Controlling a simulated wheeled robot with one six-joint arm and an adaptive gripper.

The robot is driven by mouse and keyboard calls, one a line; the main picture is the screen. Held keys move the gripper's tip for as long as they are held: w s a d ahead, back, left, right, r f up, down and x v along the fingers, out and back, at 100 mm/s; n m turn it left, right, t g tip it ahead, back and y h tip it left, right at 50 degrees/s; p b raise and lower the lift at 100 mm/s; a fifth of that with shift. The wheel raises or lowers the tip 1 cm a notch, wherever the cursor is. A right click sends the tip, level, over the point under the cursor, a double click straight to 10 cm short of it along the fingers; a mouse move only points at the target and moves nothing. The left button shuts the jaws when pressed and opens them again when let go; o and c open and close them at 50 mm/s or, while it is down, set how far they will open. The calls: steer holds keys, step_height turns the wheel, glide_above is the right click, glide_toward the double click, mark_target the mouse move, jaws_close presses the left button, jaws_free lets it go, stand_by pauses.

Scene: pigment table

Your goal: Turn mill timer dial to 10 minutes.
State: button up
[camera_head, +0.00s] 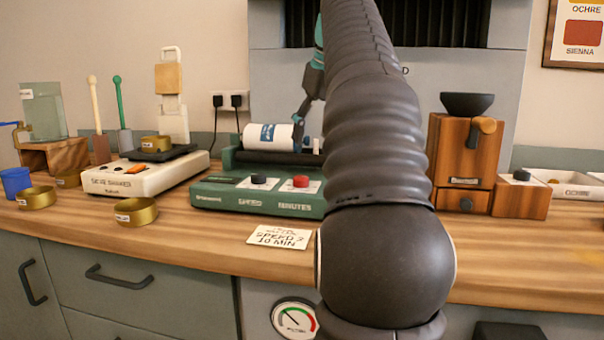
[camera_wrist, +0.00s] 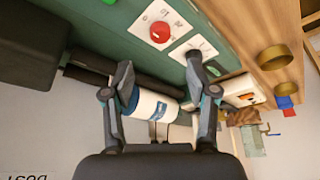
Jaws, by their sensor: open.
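The green mill (camera_head: 235,200) stands on the wooden counter, with a white jar (camera_head: 272,136) lying on its rollers. Its red minutes dial (camera_head: 300,181) sits right of the black speed dial (camera_head: 258,179) on the front panel. The wrist view shows the red dial (camera_wrist: 160,32) on a white scale plate, beyond the fingertips; its setting is too small to read surely. My gripper (camera_wrist: 159,63) is open and empty, with its fingers apart over the jar side of the mill. In the head view my gripper (camera_head: 298,122) shows beside the jar, partly hidden by my arm.
A card (camera_head: 279,237) reading speed 2, 10 min lies before the mill. A white sieve shaker (camera_head: 130,178) and brass cups (camera_head: 136,211) stand left. A wooden grinder (camera_head: 455,150) stands right. Counter space in front of the mill is mostly clear.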

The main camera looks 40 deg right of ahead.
mark_target(302, 177)
steer(key=b+x, duration=0.2)
steer(key=x, duration=0.8)
steer(key=shift+f+b, duration=0.1)
steer(key=shift+b, duration=0.3)
steer(key=shift+c, duration=0.3)
jaws_close()
